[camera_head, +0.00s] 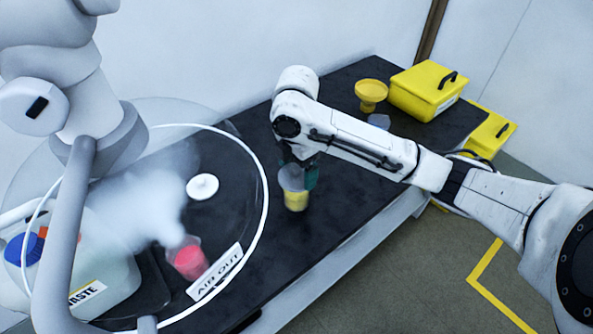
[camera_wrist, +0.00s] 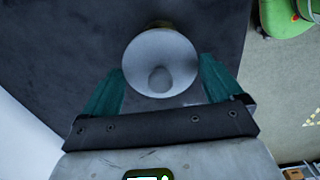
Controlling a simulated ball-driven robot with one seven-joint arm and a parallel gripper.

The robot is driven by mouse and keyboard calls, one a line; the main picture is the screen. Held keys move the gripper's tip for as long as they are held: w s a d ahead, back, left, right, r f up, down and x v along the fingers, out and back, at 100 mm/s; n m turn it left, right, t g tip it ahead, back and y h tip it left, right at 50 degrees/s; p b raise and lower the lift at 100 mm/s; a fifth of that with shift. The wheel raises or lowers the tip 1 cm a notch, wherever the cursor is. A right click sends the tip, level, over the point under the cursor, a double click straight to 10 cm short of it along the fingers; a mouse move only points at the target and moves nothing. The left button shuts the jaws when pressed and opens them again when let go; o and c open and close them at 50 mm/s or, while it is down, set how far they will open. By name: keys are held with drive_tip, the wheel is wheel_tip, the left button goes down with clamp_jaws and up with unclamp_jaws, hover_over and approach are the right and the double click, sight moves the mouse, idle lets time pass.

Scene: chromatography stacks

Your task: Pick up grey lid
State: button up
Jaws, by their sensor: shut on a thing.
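The grey lid (camera_wrist: 160,58) is a pale round disc with a darker grey knob in the wrist view. My gripper (camera_wrist: 160,92) has its two green fingers on either side of it and is shut on it. In the head view the grey lid (camera_head: 292,172) shows at the top of a cup with yellow contents (camera_head: 297,200), and my gripper (camera_head: 299,178) is there, partly hidden behind it. I cannot tell whether the lid touches the cup's rim.
A clear dome with an "AIR OUT" label (camera_head: 215,272) covers a white lid (camera_head: 202,187), a pink-filled cup (camera_head: 188,260) and a waste jug (camera_head: 110,270) amid white vapour. A yellow funnel (camera_head: 371,92), a bluish-grey disc (camera_head: 379,121) and a yellow box (camera_head: 428,90) stand at the back.

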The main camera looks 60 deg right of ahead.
drive_tip(key=s+a+r+p, duration=0.2)
drive_tip(key=s+r+p, duration=0.2)
drive_tip(key=s+r, duration=0.9)
drive_tip(key=s+d+f+n+p, duration=0.35)
drive_tip(key=s+d+f, duration=0.65)
drive_tip(key=d, duration=0.4)
hover_over(372, 175)
drive_tip(key=shift+n, duration=0.45)
drive_tip(key=f, duration=0.8)
drive_tip(key=shift+s+a+f, duration=0.3)
drive_tip(key=shift+s, duration=0.05)
drive_tip(key=shift+w+d+f, duration=0.15)
drive_tip(key=shift+w+f, duration=0.1)
drive_tip(key=shift+f, duration=0.15)
drive_tip(key=shift+d+f, duration=0.1)
drive_tip(key=shift+f, duration=1.55)
